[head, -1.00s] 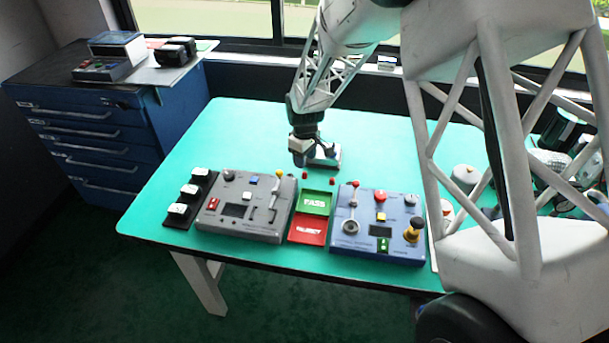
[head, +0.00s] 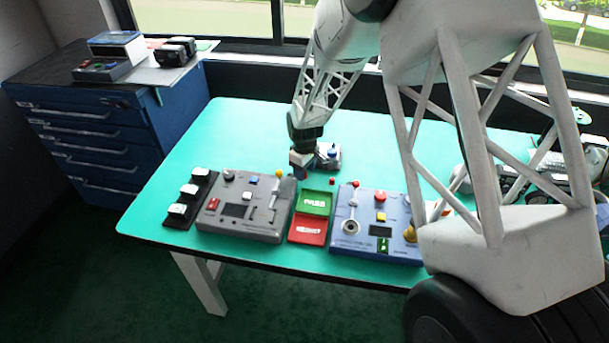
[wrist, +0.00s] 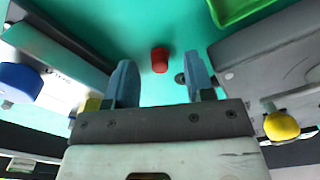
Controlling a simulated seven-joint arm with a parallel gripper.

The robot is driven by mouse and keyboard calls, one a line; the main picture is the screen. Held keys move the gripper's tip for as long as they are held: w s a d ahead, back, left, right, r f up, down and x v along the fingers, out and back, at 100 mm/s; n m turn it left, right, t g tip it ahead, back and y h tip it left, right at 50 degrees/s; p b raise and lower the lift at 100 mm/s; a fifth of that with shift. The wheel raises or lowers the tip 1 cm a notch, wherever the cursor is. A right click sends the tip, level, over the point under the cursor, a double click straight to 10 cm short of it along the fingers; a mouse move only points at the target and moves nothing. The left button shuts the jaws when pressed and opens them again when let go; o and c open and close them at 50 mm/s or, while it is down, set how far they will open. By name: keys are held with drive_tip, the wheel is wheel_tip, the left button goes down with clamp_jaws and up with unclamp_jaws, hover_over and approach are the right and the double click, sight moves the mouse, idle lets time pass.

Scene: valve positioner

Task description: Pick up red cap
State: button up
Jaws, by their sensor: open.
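A small red cap (wrist: 160,60) stands on the green tabletop in the wrist view. It appears just beyond and between the two blue fingertips, apart from both. My gripper (wrist: 161,80) is open and empty.
The grey control box (head: 245,207) with a yellow knob (wrist: 281,126) is close to my right finger in the wrist view. A white block with a blue knob (wrist: 20,80) is on the left. The PASS tray (head: 314,202), red REJECT tray (head: 307,230) and blue box (head: 348,240) stand nearby.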

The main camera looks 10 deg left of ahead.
drive_tip(key=shift+f, duration=0.4)
clamp_jaws()
idle(0.4)
